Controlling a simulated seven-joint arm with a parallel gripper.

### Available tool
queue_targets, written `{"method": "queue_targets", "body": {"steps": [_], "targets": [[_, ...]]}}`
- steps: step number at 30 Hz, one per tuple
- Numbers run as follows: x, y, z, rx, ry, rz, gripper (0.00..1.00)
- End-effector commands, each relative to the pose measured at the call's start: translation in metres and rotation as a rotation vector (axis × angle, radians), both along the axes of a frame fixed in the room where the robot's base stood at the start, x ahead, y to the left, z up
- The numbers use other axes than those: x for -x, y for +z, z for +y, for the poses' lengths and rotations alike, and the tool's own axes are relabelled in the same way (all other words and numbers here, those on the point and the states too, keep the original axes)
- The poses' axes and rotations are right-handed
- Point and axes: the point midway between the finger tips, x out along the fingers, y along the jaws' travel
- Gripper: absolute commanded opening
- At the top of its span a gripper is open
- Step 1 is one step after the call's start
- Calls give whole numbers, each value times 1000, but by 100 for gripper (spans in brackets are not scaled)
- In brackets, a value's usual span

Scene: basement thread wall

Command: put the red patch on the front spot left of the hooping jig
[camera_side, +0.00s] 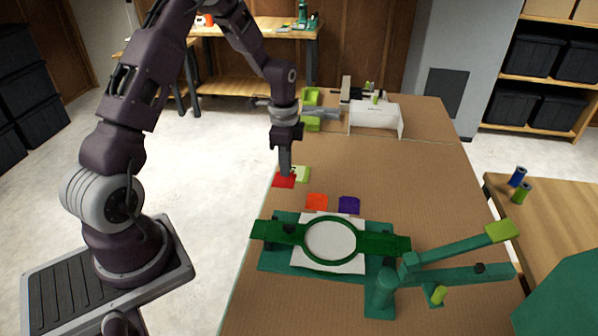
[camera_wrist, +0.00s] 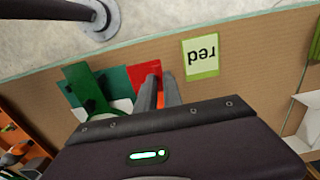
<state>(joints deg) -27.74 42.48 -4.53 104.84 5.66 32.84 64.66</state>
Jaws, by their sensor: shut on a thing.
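The red patch (camera_side: 284,181) is at my gripper's fingertips (camera_side: 286,172), near the table's left edge in the side view. My gripper is shut on it; I cannot tell whether the patch touches the table. In the wrist view the red patch (camera_wrist: 146,70) shows beyond the fingertips (camera_wrist: 158,84). A light green-edged card (camera_side: 303,174) lies just behind it and reads "red", upside down, in the wrist view (camera_wrist: 201,57). The green hooping jig (camera_side: 382,243) with its round hoop over white cloth stands nearer the camera; part of it shows in the wrist view (camera_wrist: 85,90).
An orange patch (camera_side: 316,202) and a purple patch (camera_side: 349,205) lie between the red patch and the jig. A white open box (camera_side: 375,119) and a green bin (camera_side: 311,123) stand at the table's far end. The table's middle right is clear.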

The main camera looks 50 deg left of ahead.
Motion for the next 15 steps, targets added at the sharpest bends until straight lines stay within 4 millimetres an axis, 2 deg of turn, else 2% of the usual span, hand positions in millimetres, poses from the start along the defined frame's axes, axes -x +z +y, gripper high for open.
{"method": "queue_targets", "body": {"steps": [7,15], "targets": [[1,-26,-1,1,-1,3,0],[0,-30,-1,0,0,0,0]]}}
